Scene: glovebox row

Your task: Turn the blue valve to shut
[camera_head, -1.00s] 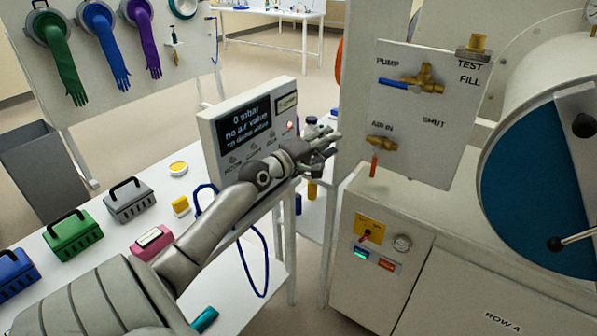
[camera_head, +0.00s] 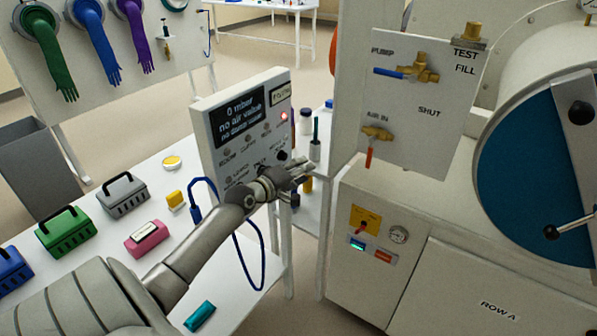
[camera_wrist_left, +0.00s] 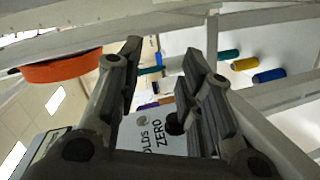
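The blue valve's lever (camera_head: 388,72) lies level, pointing left from its brass body (camera_head: 422,70) under the word PUMP. It is on the white upright panel (camera_head: 415,135) at right of centre in the head view. The word SHUT is printed lower on the panel. My left gripper (camera_head: 300,172) is below and left of the valve, apart from it, in front of the grey display box (camera_head: 225,165). In the left wrist view its fingers (camera_wrist_left: 165,58) are spread with nothing held between them. My right gripper is in neither view.
A second brass valve (camera_head: 377,133) with an orange-red lever hangs below, marked AIR IN. A blue cable (camera_head: 240,262) loops below my left forearm. The round blue chamber door (camera_head: 525,160) stands at right. An orange disc (camera_wrist_left: 62,67) shows in the wrist view.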

